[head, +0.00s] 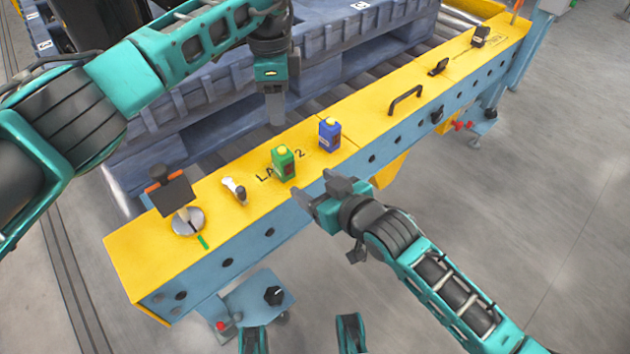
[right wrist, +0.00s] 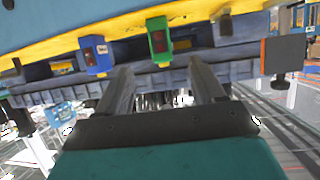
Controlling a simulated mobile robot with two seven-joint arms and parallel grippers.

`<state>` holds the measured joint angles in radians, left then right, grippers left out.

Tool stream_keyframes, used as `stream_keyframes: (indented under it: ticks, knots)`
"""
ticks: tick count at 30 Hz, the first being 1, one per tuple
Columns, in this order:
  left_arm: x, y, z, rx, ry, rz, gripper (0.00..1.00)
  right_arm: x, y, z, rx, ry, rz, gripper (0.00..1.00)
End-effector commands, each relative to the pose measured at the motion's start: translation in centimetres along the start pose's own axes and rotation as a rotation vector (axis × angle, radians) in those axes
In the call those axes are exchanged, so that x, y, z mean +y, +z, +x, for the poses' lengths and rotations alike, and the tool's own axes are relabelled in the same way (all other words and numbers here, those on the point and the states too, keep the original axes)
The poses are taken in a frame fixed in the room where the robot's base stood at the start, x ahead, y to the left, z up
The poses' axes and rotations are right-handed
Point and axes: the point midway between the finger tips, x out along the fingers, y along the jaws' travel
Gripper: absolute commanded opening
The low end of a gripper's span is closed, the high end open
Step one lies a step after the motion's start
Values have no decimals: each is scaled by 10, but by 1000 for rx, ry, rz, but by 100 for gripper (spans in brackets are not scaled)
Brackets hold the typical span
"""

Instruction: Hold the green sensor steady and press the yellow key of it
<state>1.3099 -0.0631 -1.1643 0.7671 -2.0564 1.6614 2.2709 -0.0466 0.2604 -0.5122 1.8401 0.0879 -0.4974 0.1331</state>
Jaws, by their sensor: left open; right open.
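The green sensor (head: 284,164) stands upright on the yellow beam, with a yellow key (head: 281,149) on its top. In the right wrist view the green sensor (right wrist: 159,42) shows a dark red window on its face, ahead of and between the fingers. My left gripper (head: 277,112) points down above and behind the green sensor, apart from it; its fingers overlap in the head view. My right gripper (head: 318,205) is open and empty at the beam's front edge, right of and nearer than the green sensor. It also shows in the right wrist view (right wrist: 160,75), fingers apart.
A blue sensor with a yellow top (head: 329,134) stands close to the right of the green one. A small metal fitting (head: 234,190) and a dark plate on a round stand (head: 187,222) are to the left. A black handle (head: 405,100) is farther right on the yellow beam (head: 130,255).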

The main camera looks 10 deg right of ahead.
Motion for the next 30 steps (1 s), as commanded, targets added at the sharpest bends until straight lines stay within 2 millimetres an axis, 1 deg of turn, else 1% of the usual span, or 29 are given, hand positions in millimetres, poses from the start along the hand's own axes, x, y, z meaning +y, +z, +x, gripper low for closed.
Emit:
stream_keyframes:
  ticks: [5, 8, 21, 27, 30]
  knots:
    - [0, 0, 0, 1, 0, 1, 43, 1, -4, 11, 6, -5, -11, 68]
    - [0, 0, 0, 1, 0, 1, 43, 1, -4, 22, 5, -4, -10, 68]
    - [0, 0, 0, 1, 0, 1, 43, 0, -5, 90, 5, -4, -10, 68]
    - [0, 0, 0, 1, 0, 1, 43, 0, -4, 115, 4, -5, -10, 68]
    - [0, 0, 0, 1, 0, 1, 43, 0, -4, 124, 5, -5, -10, 68]
